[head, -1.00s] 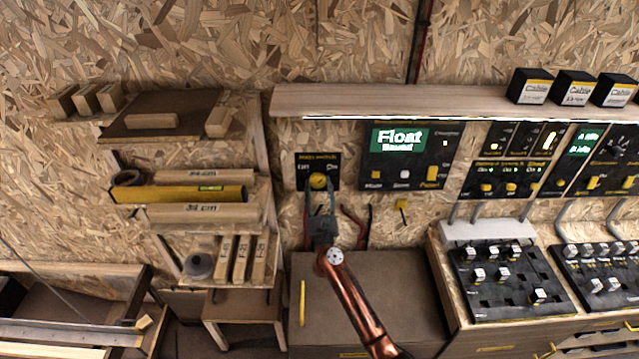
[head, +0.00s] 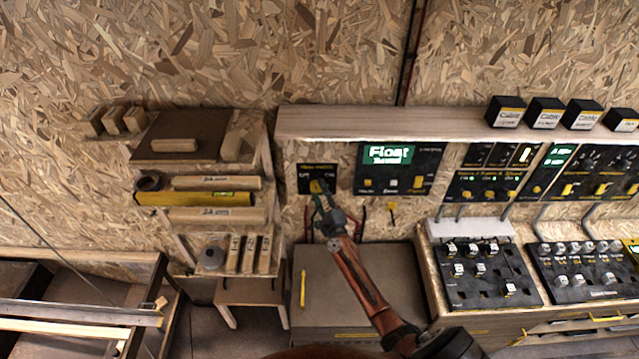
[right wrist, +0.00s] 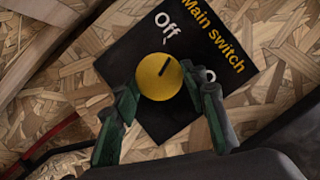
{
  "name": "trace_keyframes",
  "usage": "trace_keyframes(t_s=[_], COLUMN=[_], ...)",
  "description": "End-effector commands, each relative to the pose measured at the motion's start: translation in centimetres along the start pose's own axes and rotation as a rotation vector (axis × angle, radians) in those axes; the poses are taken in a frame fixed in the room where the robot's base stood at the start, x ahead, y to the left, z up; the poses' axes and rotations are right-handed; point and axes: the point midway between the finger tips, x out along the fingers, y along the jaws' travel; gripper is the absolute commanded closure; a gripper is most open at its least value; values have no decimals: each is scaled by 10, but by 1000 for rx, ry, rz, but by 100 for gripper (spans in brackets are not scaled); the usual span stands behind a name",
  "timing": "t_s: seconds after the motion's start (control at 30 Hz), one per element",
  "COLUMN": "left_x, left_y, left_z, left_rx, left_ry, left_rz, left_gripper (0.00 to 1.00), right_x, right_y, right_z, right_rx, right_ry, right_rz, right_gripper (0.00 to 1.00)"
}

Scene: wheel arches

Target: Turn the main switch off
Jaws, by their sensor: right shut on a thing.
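The main switch is a round yellow knob (head: 317,186) on a small black panel (head: 303,171) on the wall. In the right wrist view the knob (right wrist: 158,76) has a dark pointer line angled to the upper right. The word "Off" stands above the knob; the "On" label to its right is partly hidden by a finger. The panel (right wrist: 125,62) looks tilted in that view. My right gripper (head: 321,195) is at the knob, and its green fingers (right wrist: 165,92) are shut on the knob from both sides. My left gripper is not in view.
A wooden shelf (head: 440,119) runs above the panels, with black cable boxes (head: 506,112) on it. A larger "Float" panel (head: 398,169) is to the right. A brown-topped cabinet (head: 355,285) stands below. A rack with wood blocks (head: 215,184) is at left.

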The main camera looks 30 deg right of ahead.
Motion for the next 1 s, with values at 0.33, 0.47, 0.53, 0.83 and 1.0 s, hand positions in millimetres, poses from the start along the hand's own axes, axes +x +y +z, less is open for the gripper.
trace_keyframes(t_s=[0.33, 0.47, 0.53, 0.83, 1.0], left_x=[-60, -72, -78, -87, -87], left_y=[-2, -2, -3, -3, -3], left_z=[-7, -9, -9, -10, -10], left_rx=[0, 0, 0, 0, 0], left_ry=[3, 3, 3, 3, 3], left_rz=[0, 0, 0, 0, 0], left_gripper=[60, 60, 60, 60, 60], right_x=[1, 0, 0, 0, 0], right_y=[-6, -5, -5, -3, -3], right_z=[3, 3, 3, 2, 2], right_rx=[-253, -317, -346, -407, -413], right_ry=[0, -1, -1, -1, -1], right_rz=[109, 136, 147, 170, 172], right_gripper=[85, 85, 85, 85, 85])
